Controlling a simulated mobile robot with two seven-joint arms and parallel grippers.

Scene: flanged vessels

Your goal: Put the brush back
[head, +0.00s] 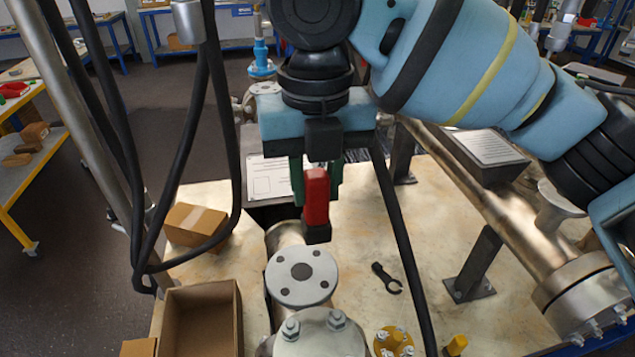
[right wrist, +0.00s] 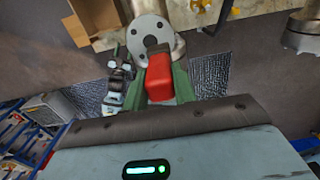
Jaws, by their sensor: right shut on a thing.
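The brush (head: 316,200) has a red block-like handle and a dark lower end. My right gripper (head: 317,178), with green fingers, is shut on its handle and holds it upright, dark end down. In the head view it hangs just behind the grey bolt-holed flange (head: 302,278); whether it touches anything below cannot be told. The red handle also shows between the green fingers in the right wrist view (right wrist: 160,79), partly overlapping the flange area. My left gripper is out of view.
An open cardboard box (head: 203,325) stands at the front left, with a closed carton (head: 196,225) behind it. A black wrench (head: 387,278) lies right of the flange. A long metal pipe (head: 500,210) crosses the right side.

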